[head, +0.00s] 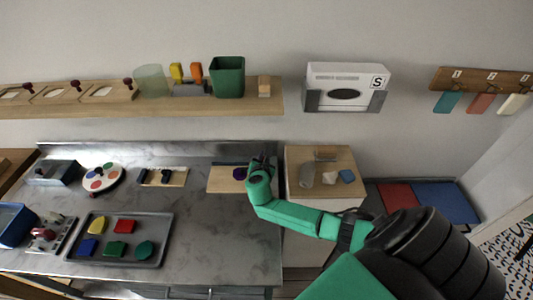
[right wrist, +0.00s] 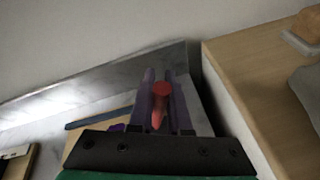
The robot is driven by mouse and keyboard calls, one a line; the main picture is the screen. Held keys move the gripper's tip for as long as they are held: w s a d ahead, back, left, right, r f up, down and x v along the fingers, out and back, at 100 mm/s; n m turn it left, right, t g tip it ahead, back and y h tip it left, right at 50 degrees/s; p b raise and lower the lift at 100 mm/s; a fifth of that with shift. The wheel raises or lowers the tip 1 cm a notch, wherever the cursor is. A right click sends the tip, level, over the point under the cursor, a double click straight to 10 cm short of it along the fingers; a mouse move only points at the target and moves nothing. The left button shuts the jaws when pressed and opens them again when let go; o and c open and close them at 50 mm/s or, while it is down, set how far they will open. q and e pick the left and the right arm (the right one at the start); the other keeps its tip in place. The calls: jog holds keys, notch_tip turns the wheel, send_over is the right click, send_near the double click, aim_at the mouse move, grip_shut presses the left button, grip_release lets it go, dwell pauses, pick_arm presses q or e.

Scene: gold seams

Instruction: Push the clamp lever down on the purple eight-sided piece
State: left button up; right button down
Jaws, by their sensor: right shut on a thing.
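The purple eight-sided piece (head: 240,173) lies on a pale wooden board (head: 222,181) near the back right of the marble counter. A sliver of purple (right wrist: 118,127) also shows in the right wrist view, mostly hidden by my gripper. My right gripper (head: 262,162) is over the board's right end, just right of the piece. In the right wrist view its two fingers (right wrist: 162,100) are shut on a red lever handle (right wrist: 160,95), whose rounded end faces the camera. The clamp's base is hidden. My left gripper is not in view.
A wooden-topped cabinet (head: 336,160) with small objects stands close on the right. A raised metal back edge (head: 130,150) runs along the counter. A grey tray (head: 155,220) with coloured shapes lies front left. The counter's middle is clear.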

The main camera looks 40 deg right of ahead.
jog(key=shift+w+a+r+n, duration=0.1)
jog(key=shift+a+n, duration=0.05)
jog(key=shift+n, duration=0.25)
jog(key=shift+w+h+p, duration=0.1)
jog(key=shift+h+p, duration=0.2)
jog(key=c, duration=1.1)
grip_release()
jog(key=shift+r, duration=0.1)
jog(key=shift+o, duration=1.2)
jog(key=shift+a, duration=0.15)
jog(key=shift+w, duration=0.1)
jog(key=shift+s+a+r, duration=0.1)
jog(key=shift+s+a, duration=0.25)
jog(key=shift+s, duration=0.1)
jog(key=v, duration=1.3)
jog(key=shift+a+r, duration=0.3)
